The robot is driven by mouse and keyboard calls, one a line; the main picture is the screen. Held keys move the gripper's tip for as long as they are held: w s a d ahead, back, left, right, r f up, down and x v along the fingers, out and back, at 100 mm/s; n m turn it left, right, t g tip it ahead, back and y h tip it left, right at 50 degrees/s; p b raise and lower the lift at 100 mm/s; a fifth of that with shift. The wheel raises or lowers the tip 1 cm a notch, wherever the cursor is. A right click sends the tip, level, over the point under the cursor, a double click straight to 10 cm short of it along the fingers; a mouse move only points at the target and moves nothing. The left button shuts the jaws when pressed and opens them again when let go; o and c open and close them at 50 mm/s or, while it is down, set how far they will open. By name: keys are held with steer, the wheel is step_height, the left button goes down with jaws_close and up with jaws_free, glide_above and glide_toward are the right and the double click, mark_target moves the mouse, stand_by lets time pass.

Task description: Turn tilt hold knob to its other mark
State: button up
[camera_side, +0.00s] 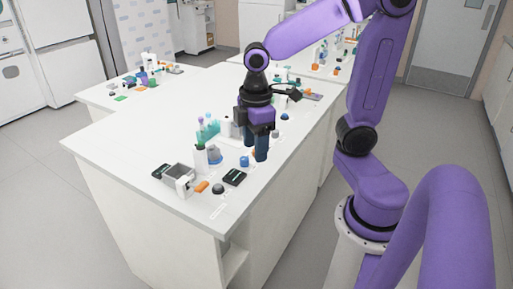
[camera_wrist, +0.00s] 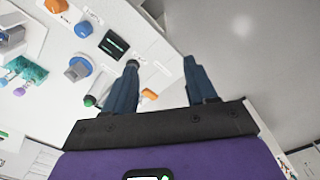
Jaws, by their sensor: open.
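No label is legible, so I cannot tell for sure which piece is the tilt hold knob. In the side view a small blue knob (camera_side: 244,161) sits on the bench just left of my fingertips, and a dark domed knob (camera_side: 218,188) sits nearer the front corner. The wrist view shows a blue knob on a grey base (camera_wrist: 78,68) left of my fingers. My gripper (camera_side: 261,156) points down over the bench near its right edge. Marks on the knobs are too small to read.
A black box with a screen (camera_side: 235,177) is close by, with an orange piece (camera_side: 202,187) near the front. A rack of teal tubes (camera_side: 207,130) stands behind. The bench's right edge runs beneath my fingers in the wrist view. Bare bench (camera_side: 130,140) lies at left.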

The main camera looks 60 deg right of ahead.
steer(key=w+d+m, duration=0.1)
steer(key=w+d, duration=0.4)
steer(key=d, duration=0.4)
steer(key=w+d+m, duration=0.1)
steer(key=w+d, duration=0.4)
steer(key=d, duration=0.4)
step_height(320, 180, down, 16)
steer(key=shift+r, duration=0.2)
steer(key=shift+w, duration=0.1)
jaws_close()
